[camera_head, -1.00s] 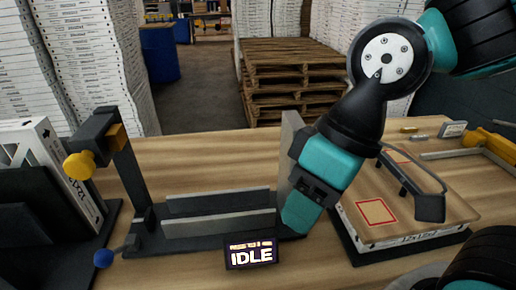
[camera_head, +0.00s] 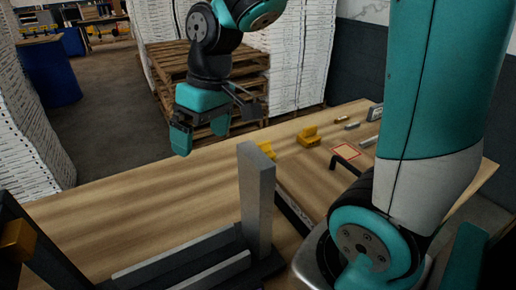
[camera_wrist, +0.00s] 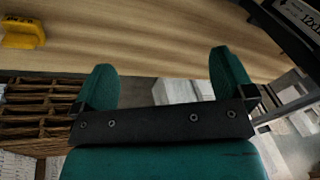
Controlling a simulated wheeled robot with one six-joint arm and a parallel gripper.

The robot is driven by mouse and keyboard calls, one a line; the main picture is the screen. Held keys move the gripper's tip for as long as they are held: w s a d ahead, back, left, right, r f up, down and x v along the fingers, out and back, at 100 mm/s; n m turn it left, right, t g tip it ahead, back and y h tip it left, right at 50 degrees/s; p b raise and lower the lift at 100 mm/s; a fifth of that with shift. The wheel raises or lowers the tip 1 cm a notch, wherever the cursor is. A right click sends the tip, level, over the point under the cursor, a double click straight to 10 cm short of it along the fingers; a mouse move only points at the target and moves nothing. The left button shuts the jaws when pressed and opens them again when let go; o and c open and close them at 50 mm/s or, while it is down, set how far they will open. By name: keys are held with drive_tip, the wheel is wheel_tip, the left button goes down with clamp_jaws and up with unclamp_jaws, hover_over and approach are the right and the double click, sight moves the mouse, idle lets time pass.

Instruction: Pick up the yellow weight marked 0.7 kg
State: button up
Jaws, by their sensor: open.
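Two yellow pieces, a larger one (camera_head: 308,137) and a smaller one (camera_head: 278,150), are on the wooden table right of my gripper in the head view. Their markings are too small to read there, so I cannot tell which is the 0.7 kg weight. In the wrist view a yellow weight (camera_wrist: 22,34) lies at the upper left, with dark marking I cannot read. My gripper (camera_head: 201,132) is open and empty, above the table's back edge and apart from the yellow pieces. Its two teal fingers also show in the wrist view (camera_wrist: 162,68).
A grey upright plate (camera_head: 256,200) stands on a dark fixture at the front. A dark handle (camera_head: 352,158) and small metal pieces (camera_head: 352,125) are at the right. Wooden pallets (camera_head: 178,72) stand behind the table. The table left of the plate (camera_head: 130,210) is clear.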

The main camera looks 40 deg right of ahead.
drive_tip(key=w+d+f+m+h+p, duration=0.1)
drive_tip(key=w+d+m, duration=0.1)
drive_tip(key=w+d, duration=0.35)
drive_tip(key=w+d+f+m+p, duration=0.1)
drive_tip(key=w+d, duration=0.2)
drive_tip(key=d, duration=0.5)
drive_tip(key=m+h+p, duration=0.1)
drive_tip(key=m, duration=0.2)
hover_over(262, 143)
wheel_tip(262, 143, down, 5)
drive_tip(key=shift+g, duration=0.4)
wheel_tip(262, 143, down, 10)
drive_tip(key=p, duration=0.3)
drive_tip(key=shift+f+p, duration=1.65)
drive_tip(key=shift+f, duration=1.35)
drive_tip(key=shift+d+r, duration=0.1)
drive_tip(key=c, duration=1.4)
